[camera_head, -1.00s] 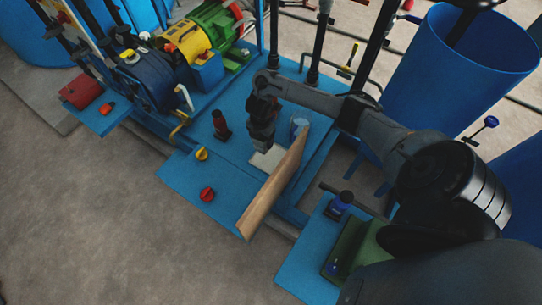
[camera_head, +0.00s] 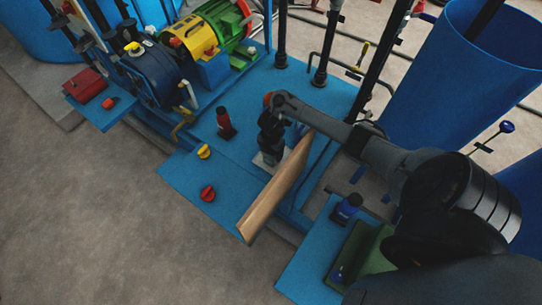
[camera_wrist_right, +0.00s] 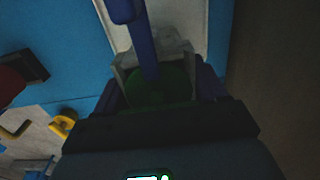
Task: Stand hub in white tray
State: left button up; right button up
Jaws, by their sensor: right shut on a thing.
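In the right wrist view the gripper (camera_wrist_right: 155,88) is shut on a dark green round piece, which I take to be the hub (camera_wrist_right: 163,92). A blue bar (camera_wrist_right: 141,40) crosses in front of it. The white tray (camera_wrist_right: 186,18) shows pale behind the gripper in that view. Most of the tray is hidden in the head view, and the hub cannot be made out there. I cannot tell whether the hub touches the tray. My left gripper is not in view.
A blue tank (camera_head: 455,75) stands behind right.

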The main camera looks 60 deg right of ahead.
jog(key=shift+f, duration=0.9)
jog(key=shift+f+b, duration=0.15)
jog(key=shift+b, duration=0.15)
jog(key=o, duration=1.4)
jog(key=shift+c, duration=0.2)
notch_tip(320, 180, up, 12)
jog(key=p, duration=0.7)
jog(key=shift+p, duration=0.3)
